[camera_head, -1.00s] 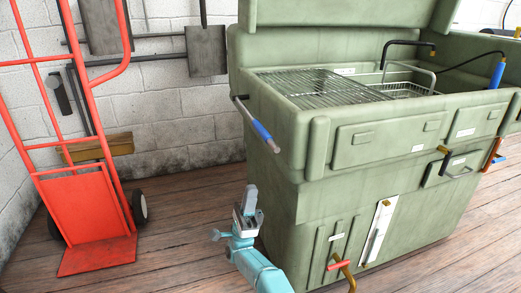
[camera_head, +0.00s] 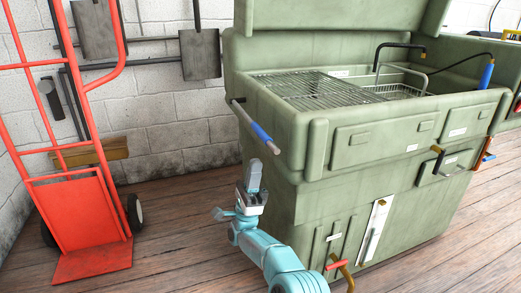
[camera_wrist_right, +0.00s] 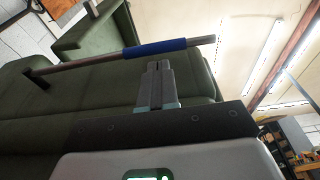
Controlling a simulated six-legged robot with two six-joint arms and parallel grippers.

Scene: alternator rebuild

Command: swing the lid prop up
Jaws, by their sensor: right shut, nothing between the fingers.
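The lid prop is a grey rod (camera_head: 243,117) with a blue sleeve (camera_head: 262,132), attached at the upper left side of the green washer cabinet (camera_head: 330,195). It slants down toward the front, its free end jutting out. In the right wrist view the rod runs across the picture, its blue sleeve (camera_wrist_right: 154,47) just beyond my fingertips. My right gripper (camera_head: 254,164) points up, just below and left of the rod's free end. Its fingers (camera_wrist_right: 159,66) are shut together with nothing between them. They look close to the sleeve; contact cannot be told. My left gripper is out of view.
The cabinet lid (camera_head: 330,20) stands raised above a wire rack (camera_head: 310,90). A red hand truck (camera_head: 75,215) stands at left against the block wall. Red and yellow handles (camera_head: 340,266) stick out low on the cabinet front. The wooden floor (camera_head: 185,225) between is clear.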

